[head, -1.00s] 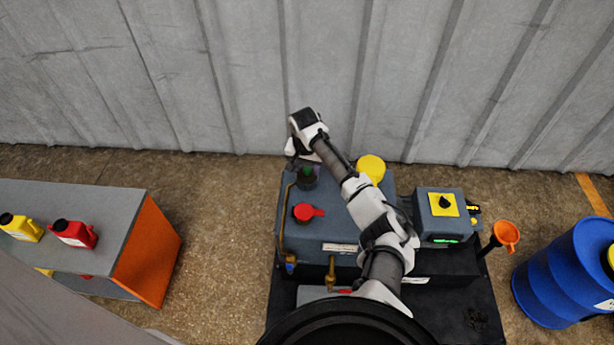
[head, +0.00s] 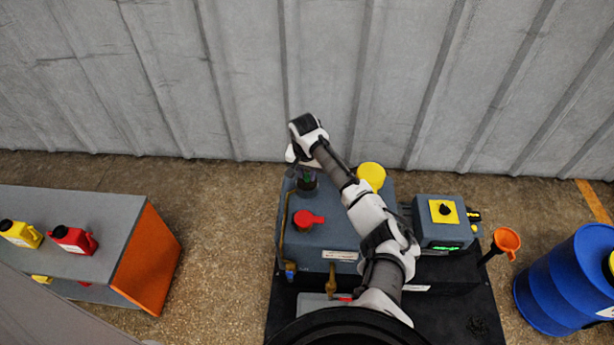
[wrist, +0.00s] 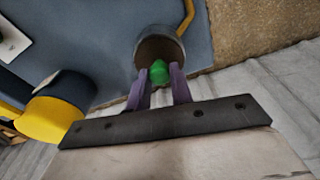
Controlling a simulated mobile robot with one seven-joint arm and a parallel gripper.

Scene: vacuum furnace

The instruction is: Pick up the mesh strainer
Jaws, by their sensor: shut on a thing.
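A green knob, seemingly the top of the mesh strainer (wrist: 160,72), shows in the wrist view at the mouth of a round dark neck (wrist: 160,48). My gripper (wrist: 157,77) has its purple fingers on either side of the knob and is shut on it. The strainer's mesh is hidden. I cannot tell whether it is raised from the neck. In the head view the neck (head: 307,184) stands at the back left of a blue-grey tank (head: 335,235), with my wrist over it.
A red valve handle (head: 307,219) and a yellow cap (head: 372,174) sit on the tank. A control box (head: 425,222) and an orange funnel (head: 507,241) are to the right, then a blue drum (head: 565,285). A bench (head: 100,215) stands left. A corrugated wall (head: 250,80) closes the back.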

